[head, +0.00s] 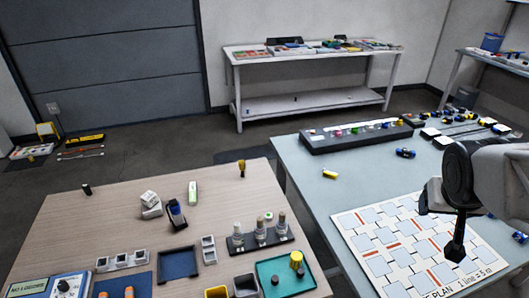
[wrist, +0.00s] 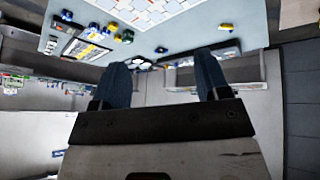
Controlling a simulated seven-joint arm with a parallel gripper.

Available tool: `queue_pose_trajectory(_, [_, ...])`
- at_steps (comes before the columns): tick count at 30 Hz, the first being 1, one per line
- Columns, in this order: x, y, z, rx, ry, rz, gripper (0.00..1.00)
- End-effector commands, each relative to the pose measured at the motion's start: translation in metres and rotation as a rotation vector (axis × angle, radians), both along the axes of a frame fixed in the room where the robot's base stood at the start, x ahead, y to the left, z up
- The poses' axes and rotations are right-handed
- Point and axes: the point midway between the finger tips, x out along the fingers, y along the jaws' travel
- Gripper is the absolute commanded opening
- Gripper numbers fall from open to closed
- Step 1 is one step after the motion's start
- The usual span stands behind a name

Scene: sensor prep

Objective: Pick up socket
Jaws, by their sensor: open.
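I cannot tell for sure which small item is the socket. Candidates in the head view are a small dark cylinder (head: 87,189) at the wooden table's far left, a brass-coloured upright piece (head: 242,168) near its far edge, and a yellow ribbed piece (head: 296,259) in the green tray (head: 263,272). My gripper (head: 455,248) hangs over the plan board on the blue-grey table, well to the right of these. In the wrist view my gripper (wrist: 163,68) has its two dark fingers apart with nothing between them.
The wooden table (head: 125,220) also carries a bottle rack (head: 262,240), a blue tray (head: 178,264) and small white containers (head: 122,261). The blue-grey table (head: 305,165) holds the plan board (head: 375,262), a long dark rack (head: 355,138) and a yellow block (head: 330,174).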

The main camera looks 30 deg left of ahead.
Motion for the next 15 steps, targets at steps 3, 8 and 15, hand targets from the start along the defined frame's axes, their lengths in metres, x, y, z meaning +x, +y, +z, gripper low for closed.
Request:
queue_pose_trajectory(3, [0.033,0.032,-0.005,-0.005,-0.059,0.078,0.69])
queue_pose_trajectory(8, [0.071,0.080,-0.013,0.002,-0.142,0.188,0.69])
queue_pose_trajectory(15, [0.114,0.167,-0.030,0.041,-0.253,0.367,0.69])
